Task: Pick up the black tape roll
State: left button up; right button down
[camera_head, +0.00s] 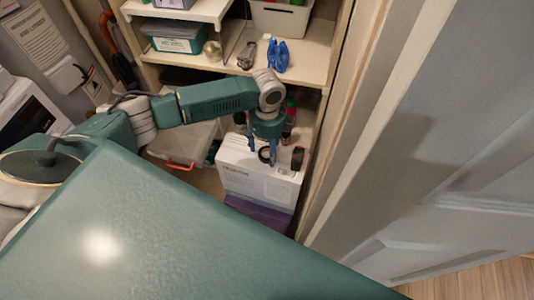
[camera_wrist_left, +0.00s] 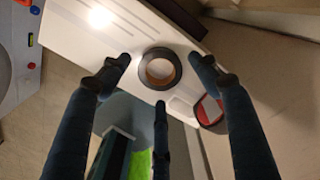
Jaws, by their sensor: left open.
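The black tape roll (camera_wrist_left: 175,72) lies flat on a white box (camera_wrist_left: 85,35), with a brownish inner ring showing. In the head view the roll (camera_head: 262,156) is a small dark ring on the white box (camera_head: 255,183). My left gripper (camera_head: 261,157) points down over the box, close to the roll. In the left wrist view its dark fingers (camera_wrist_left: 159,76) are spread around the roll with gaps visible; contact is not clear. Nothing is held. My right gripper is not in view.
A dark and red roll (camera_wrist_left: 209,110) lies beside the tape roll; it also shows in the head view (camera_head: 298,157). Bottles (camera_head: 289,118) stand behind. A shelf (camera_head: 308,68) holds blue clips (camera_head: 278,56) above. A white door (camera_head: 440,160) is close on the right.

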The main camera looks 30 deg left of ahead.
pick_arm(q)
jog(key=shift+f, duration=0.75)
jog(key=c, duration=1.1)
jog(key=shift+r, duration=0.1)
